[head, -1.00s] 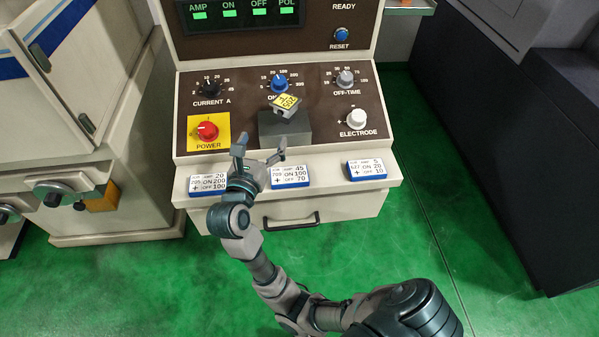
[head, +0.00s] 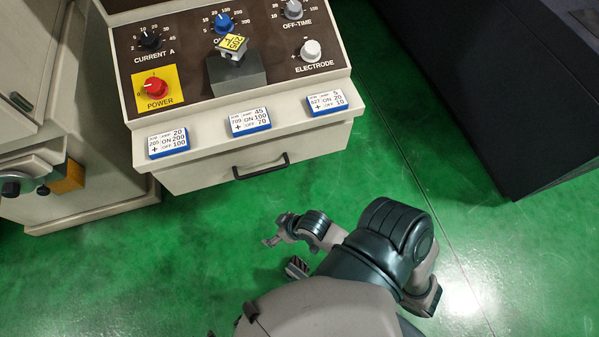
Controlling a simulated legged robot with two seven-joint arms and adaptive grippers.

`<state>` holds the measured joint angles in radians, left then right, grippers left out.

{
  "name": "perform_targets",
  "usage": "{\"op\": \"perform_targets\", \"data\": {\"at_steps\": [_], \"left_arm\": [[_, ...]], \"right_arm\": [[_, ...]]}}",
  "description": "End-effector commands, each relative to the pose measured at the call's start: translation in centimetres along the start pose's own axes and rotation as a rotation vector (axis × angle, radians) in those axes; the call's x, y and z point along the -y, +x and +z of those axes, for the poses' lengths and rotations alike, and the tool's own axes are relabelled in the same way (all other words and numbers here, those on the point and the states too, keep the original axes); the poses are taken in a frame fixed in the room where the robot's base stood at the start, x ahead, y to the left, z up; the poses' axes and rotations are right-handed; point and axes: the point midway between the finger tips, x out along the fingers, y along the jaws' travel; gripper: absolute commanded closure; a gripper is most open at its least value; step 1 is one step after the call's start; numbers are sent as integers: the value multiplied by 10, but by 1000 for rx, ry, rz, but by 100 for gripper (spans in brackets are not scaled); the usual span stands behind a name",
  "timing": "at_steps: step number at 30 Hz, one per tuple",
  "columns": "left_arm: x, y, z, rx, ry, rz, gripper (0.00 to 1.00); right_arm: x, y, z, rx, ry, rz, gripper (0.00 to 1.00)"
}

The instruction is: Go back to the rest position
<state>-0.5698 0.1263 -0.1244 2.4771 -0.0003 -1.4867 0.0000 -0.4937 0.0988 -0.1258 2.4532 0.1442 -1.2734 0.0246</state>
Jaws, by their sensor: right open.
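My right gripper (head: 282,252) is drawn back close to my body, low in the head view. It is open and empty, over the green floor and apart from the control console (head: 215,178). My right arm (head: 345,250) is folded, and part of the gripper is hard to make out behind it. My left gripper is not in view.
Three blue-edged cards lie on the console ledge: left (head: 168,143), middle (head: 249,121) and right (head: 326,102). A yellow-tagged piece (head: 232,46) sits on a grey block (head: 236,75). A red power knob (head: 154,87) is beside it. Green floor (head: 180,240) is clear.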

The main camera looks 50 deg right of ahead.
Motion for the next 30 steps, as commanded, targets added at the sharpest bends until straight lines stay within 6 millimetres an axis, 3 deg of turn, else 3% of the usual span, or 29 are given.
{"op": "perform_targets", "data": {"at_steps": [1,3,6,24,27,30], "left_arm": [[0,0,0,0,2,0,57],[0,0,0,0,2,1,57],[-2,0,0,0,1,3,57],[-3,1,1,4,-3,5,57],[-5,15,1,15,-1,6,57],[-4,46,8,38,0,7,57]], "right_arm": [[-11,-4,27,93,-24,48,11],[-22,-11,52,187,-46,100,11],[-29,-18,70,257,-61,139,11],[-32,-17,73,270,-62,142,11],[-34,-4,78,280,-62,142,11],[-37,24,91,304,-62,144,11]]}}
